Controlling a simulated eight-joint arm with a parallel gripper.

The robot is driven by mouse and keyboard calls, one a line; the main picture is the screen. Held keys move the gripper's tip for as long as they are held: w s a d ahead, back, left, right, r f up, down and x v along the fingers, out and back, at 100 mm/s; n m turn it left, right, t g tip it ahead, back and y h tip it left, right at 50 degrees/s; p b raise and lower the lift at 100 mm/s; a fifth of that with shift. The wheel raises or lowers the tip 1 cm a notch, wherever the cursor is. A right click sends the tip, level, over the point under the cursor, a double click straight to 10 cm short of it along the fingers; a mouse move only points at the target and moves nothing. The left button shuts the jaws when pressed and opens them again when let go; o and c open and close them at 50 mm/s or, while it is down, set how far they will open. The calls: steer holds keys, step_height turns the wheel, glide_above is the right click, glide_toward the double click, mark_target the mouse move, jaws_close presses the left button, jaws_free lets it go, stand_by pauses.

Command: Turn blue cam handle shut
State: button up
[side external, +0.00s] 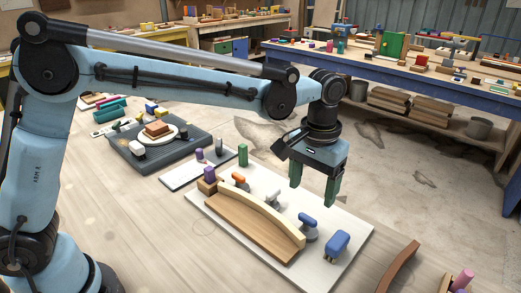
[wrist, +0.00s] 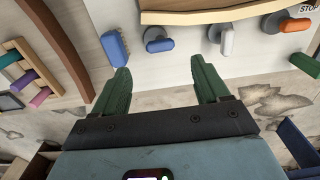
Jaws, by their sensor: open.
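A blue cam handle (side external: 307,220) sits on a round grey base on the white board (side external: 338,273). It is the last in a row with a white handle (side external: 273,196) and an orange handle (side external: 239,178), along the outer side of a pale curved strip (side external: 262,208) on a wooden block. The blue handle also shows in the wrist view (wrist: 159,44), just beyond the fingertips. My gripper (side external: 314,190) is open and empty, its green fingers pointing down above the board's far edge. In the wrist view, the fingertips (wrist: 160,66) stand apart, with nothing between them.
A larger blue block (side external: 337,243) lies beside the blue handle, near the board's right corner. A curved brown strip (side external: 398,267) lies to the right. Bare table shows in front.

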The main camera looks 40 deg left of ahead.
mark_target(308, 217)
step_height(308, 217, down, 8)
steer(key=shift+r, duration=0.25)
steer(key=c, duration=1.1)
steer(key=shift+o, duration=0.2)
